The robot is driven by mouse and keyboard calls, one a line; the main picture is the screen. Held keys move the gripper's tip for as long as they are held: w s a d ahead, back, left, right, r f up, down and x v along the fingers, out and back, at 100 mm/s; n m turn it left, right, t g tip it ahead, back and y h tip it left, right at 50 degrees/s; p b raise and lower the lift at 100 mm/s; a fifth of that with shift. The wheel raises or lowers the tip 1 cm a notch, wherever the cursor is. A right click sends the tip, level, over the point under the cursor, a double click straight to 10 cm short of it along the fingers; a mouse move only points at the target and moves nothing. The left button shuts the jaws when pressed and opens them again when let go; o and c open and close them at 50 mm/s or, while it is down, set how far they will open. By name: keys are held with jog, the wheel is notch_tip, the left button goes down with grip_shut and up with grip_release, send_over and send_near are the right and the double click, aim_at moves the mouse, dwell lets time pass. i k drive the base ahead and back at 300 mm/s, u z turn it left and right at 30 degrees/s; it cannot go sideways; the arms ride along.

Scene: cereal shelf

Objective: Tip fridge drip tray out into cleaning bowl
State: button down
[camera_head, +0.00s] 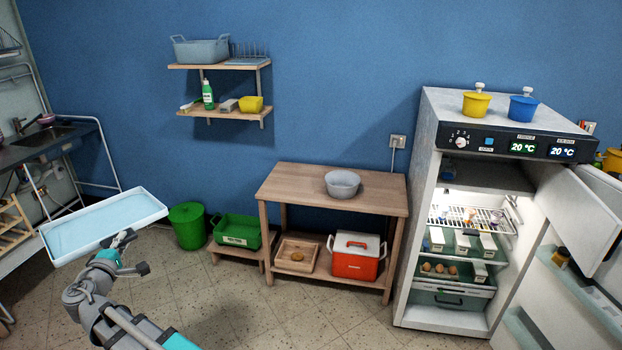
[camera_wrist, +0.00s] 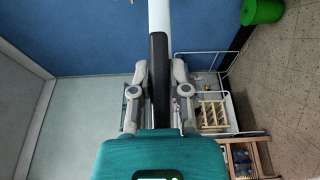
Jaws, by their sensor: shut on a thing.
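The drip tray (camera_head: 105,222) is a wide, shallow, white-rimmed tray with a pale blue inside, held up at the left of the head view. My gripper (camera_head: 122,240) is shut on the tray's near edge. In the wrist view the tray (camera_wrist: 159,15) shows edge-on as a white and dark strip between the fingers of my gripper (camera_wrist: 160,95). The tray looks close to level, slightly tilted in the picture; whether it holds water is unclear. The cleaning bowl (camera_head: 342,184), round and grey, stands on the wooden table (camera_head: 290,185), well right of my gripper. The fridge (camera_head: 420,200) stands open at the right.
The fridge door (camera_head: 582,205) swings out at the right. A green bin (camera_head: 188,226), a green crate (camera_head: 236,232) and a red cooler (camera_head: 356,262) stand low by the wall. A sink counter (camera_head: 45,143) is at the left. The tabletop beside the bowl is bare, and the floor in front is open.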

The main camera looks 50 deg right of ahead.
aim_at(341, 184)
jog(key=z, duration=0.25)
jog(key=i, duration=0.75)
jog(key=z, duration=1.1)
jog(key=i, duration=0.9)
jog(key=z, duration=0.65)
jog(key=k, duration=0.65)
